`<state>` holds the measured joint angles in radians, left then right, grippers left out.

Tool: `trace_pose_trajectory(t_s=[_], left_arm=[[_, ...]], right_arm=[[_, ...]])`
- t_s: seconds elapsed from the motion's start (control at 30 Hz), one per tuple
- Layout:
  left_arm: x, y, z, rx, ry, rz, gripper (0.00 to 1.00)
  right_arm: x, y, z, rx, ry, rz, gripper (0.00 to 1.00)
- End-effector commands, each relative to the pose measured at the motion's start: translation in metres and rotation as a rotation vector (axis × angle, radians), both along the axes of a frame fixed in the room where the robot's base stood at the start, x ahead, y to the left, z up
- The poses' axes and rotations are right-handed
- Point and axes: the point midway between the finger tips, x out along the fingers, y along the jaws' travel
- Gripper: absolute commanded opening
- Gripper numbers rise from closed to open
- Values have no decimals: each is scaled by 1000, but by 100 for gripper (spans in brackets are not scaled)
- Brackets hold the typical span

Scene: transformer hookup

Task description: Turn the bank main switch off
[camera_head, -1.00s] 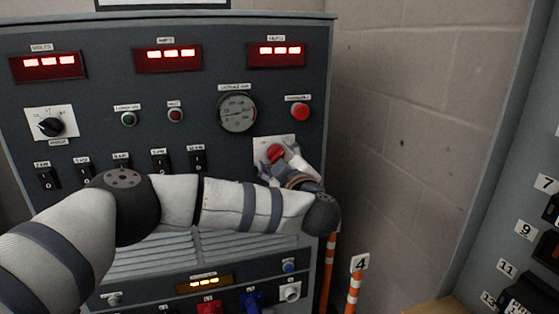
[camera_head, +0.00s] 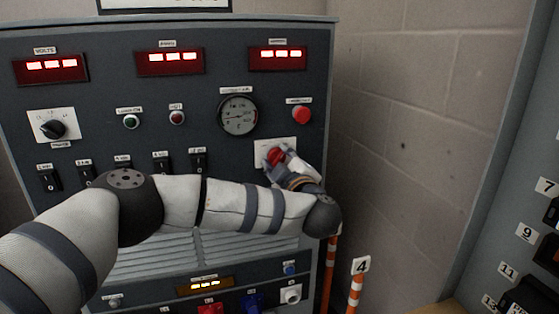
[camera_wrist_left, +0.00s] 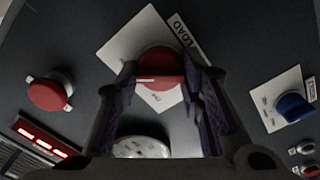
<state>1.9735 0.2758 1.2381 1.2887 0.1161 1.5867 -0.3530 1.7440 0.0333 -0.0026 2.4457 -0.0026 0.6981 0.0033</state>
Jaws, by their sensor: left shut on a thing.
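The bank main switch appears to be the red rotary knob (camera_head: 276,156) on a white plate (camera_head: 289,145) at the right of the dark load panel. My left gripper (camera_head: 279,160) reaches it from the lower right and is shut on it. In the left wrist view the red knob (camera_wrist_left: 161,66) sits between the two dark fingers (camera_wrist_left: 160,82), with a pale line across its face. The white plate (camera_wrist_left: 118,45) looks tilted there, beside a label reading LOAD. The plate's position marks are too blurred or covered to read. My right gripper is not in view.
A red push button (camera_head: 301,115) is just above the knob, and a round gauge (camera_head: 238,115) is to its upper left. A row of black rocker switches (camera_head: 199,162) lies left of my gripper. Orange-and-white posts (camera_head: 355,290) stand below right, before a block wall (camera_head: 410,130).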

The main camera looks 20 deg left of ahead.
Motion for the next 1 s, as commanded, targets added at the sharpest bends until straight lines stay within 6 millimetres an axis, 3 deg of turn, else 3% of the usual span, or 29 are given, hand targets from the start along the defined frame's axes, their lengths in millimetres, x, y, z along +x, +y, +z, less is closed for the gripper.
trace_pose_trajectory(t_s=[1.0], left_arm=[[0, -1, -2, -781, -523, -1, 7]], right_arm=[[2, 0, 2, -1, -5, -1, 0]])
